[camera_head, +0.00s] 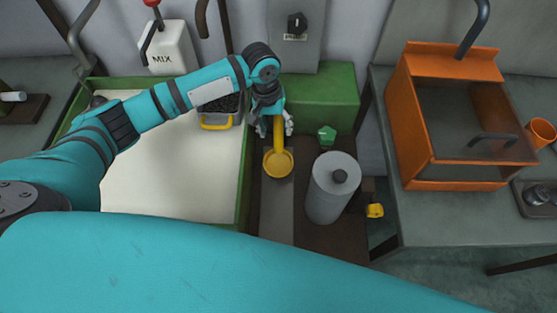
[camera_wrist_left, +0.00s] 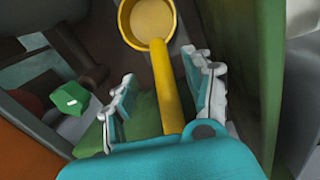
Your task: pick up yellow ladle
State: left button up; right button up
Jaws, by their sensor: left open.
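The yellow ladle (camera_head: 278,162) is in the narrow gap between the white-topped green bin and the grey cylinder. Its round bowl faces up toward the camera, and its handle runs up between the fingers of my left gripper (camera_head: 272,125). In the left wrist view, the ladle's handle (camera_wrist_left: 166,85) passes between the two open fingers (camera_wrist_left: 163,88), with space on both sides. The far end of the handle is hidden by the gripper's body. My right gripper does not show.
The grey cylinder (camera_head: 333,188) with a dark knob stands close to the right of the ladle. A green faceted piece (camera_head: 327,135) lies near it, and it also shows in the left wrist view (camera_wrist_left: 70,98). The green bin's wall (camera_head: 244,185) is close on the left. An orange case (camera_head: 450,115) stands at right.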

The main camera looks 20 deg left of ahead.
aim_at(277, 137)
pick_arm(q)
jog(key=shift+d+f, duration=0.15)
jog(key=shift+f, duration=1.05)
jog(key=shift+d+f, duration=0.1)
jog(key=shift+f, duration=1.1)
jog(key=shift+f+p, duration=0.25)
jog(key=shift+p, duration=0.35)
grip_shut()
